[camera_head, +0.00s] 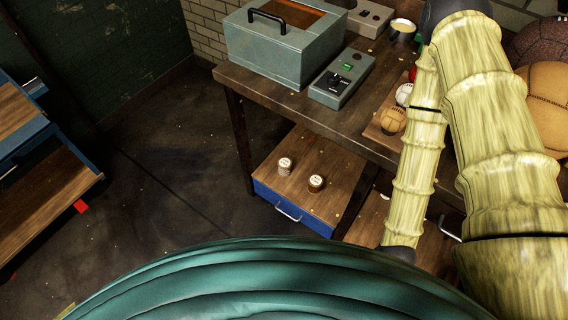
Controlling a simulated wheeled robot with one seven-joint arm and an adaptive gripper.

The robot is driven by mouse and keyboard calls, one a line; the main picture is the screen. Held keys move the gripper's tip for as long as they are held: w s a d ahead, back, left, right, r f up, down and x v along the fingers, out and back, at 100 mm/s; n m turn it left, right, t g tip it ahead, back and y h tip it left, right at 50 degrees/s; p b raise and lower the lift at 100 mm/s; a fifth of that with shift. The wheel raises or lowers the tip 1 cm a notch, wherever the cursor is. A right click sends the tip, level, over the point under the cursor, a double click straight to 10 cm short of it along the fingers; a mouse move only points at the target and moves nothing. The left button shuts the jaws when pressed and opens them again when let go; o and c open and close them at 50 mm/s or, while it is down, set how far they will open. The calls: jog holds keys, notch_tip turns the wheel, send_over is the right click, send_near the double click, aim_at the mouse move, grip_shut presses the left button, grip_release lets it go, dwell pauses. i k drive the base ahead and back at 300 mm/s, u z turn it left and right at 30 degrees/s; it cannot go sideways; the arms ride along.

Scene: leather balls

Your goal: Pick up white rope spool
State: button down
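A small pale spool-like cylinder with a white top (285,166) stands upright on the wooden top of the low blue drawer unit (290,211). It looks like the white rope spool, though it is too small to make out any rope. A similar brown cylinder with a pale top (316,183) stands just to its right and nearer, apart from it. My gripper is not in view. Only the yellowish links of my arm show, at the right, crossing in front of the workbench.
The wooden workbench (262,84) stands above and behind the drawer unit. Large leather balls (546,92) lie far right. Open floor (165,170) lies left.

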aim_at(284, 163)
jog(key=k, duration=1.3)
jog(key=u, duration=0.95)
jog(key=i, duration=1.65)
jog(key=z, duration=0.8)
